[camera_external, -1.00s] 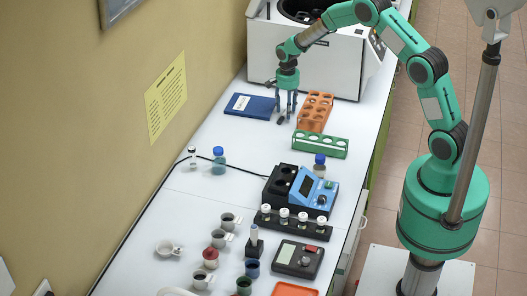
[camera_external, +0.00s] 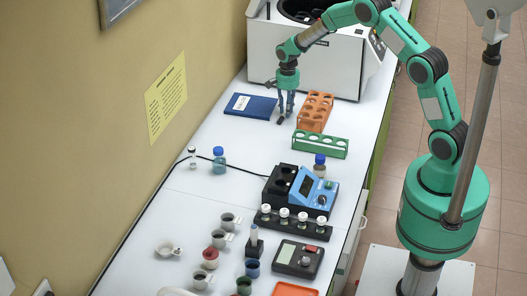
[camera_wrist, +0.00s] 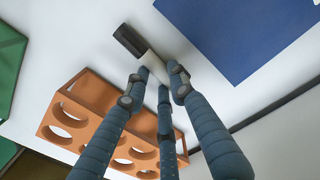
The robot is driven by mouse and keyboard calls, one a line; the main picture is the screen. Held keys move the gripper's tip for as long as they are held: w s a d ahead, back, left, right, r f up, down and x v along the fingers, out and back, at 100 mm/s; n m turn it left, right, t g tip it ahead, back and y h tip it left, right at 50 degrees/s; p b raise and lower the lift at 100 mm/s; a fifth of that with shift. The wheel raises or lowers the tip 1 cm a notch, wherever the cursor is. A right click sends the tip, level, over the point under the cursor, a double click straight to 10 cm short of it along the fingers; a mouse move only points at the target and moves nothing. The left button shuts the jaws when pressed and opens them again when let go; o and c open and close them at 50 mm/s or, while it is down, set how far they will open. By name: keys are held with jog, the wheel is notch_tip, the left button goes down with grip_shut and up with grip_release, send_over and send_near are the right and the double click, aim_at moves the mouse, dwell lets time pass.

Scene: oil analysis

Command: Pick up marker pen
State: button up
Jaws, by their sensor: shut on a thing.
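The marker pen (camera_wrist: 131,42) has a black cap and a white body. It lies on the white bench, its cap pointing to the upper left in the wrist view. In the external view only its dark end (camera_external: 281,121) shows at the fingertips. My gripper (camera_external: 286,115) points down between the blue book and the orange rack. In the wrist view the blue fingers of my gripper (camera_wrist: 160,76) are closed around the white body, and they hide its far end.
An orange rack with holes (camera_external: 316,112) stands close to the right of my gripper, with a green rack (camera_external: 320,144) in front. A blue book (camera_external: 251,106) lies to the left. A white machine (camera_external: 340,65) stands behind.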

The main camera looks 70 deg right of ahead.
notch_tip(320, 180, up, 10)
jog(key=p, duration=0.1)
dwell(0.7)
